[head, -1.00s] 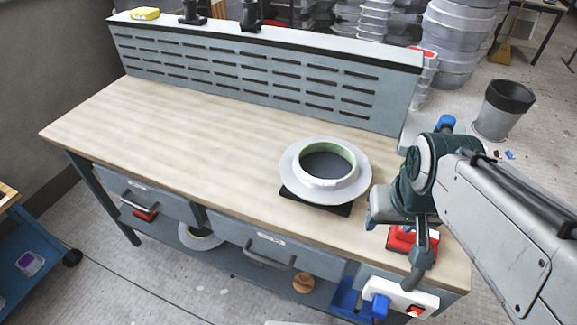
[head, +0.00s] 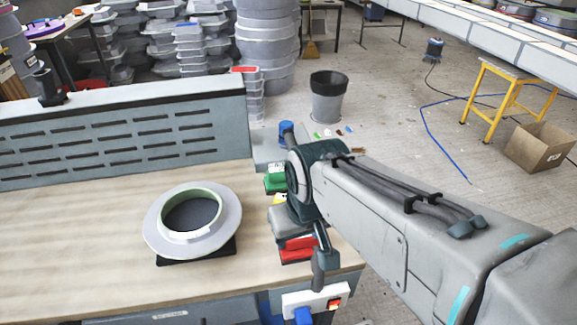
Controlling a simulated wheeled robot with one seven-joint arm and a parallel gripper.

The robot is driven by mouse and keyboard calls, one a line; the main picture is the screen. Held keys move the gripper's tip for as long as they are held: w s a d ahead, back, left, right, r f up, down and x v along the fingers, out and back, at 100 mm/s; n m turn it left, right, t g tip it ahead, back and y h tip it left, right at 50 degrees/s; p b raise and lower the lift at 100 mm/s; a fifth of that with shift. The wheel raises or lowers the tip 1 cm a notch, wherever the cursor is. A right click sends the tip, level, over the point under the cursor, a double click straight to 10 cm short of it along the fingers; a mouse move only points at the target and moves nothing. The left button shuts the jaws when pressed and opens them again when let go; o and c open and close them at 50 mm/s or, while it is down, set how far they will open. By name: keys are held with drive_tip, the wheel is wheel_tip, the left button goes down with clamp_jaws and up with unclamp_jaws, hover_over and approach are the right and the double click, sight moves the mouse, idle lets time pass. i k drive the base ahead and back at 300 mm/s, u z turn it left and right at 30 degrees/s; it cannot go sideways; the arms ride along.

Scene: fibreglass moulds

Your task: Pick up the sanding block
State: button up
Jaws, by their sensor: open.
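My gripper (head: 286,222) hangs at the end of my arm over the right end of the workbench; its body shows as a grey shape and its fingertips are hidden. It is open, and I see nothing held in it. A red block-like object (head: 298,256) lies on the bench just in front of and below it, partly covered by the arm. I cannot tell for sure which of these is the sanding block.
A pale ring-shaped mould (head: 228,232) sits on a dark base left of the gripper. The wooden bench top (head: 80,235) is clear further left. A slotted panel (head: 110,130) stands along its back. A power strip (head: 315,299) is at the front edge.

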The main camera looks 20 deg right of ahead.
sight(275, 182)
drive_tip(key=z, duration=0.25)
drive_tip(key=k, duration=0.5)
drive_tip(key=z, duration=1.6)
drive_tip(key=i, duration=2.7)
drive_tip(key=u, duration=3.55)
drive_tip(key=i, duration=0.5)
drive_tip(key=z, duration=0.05)
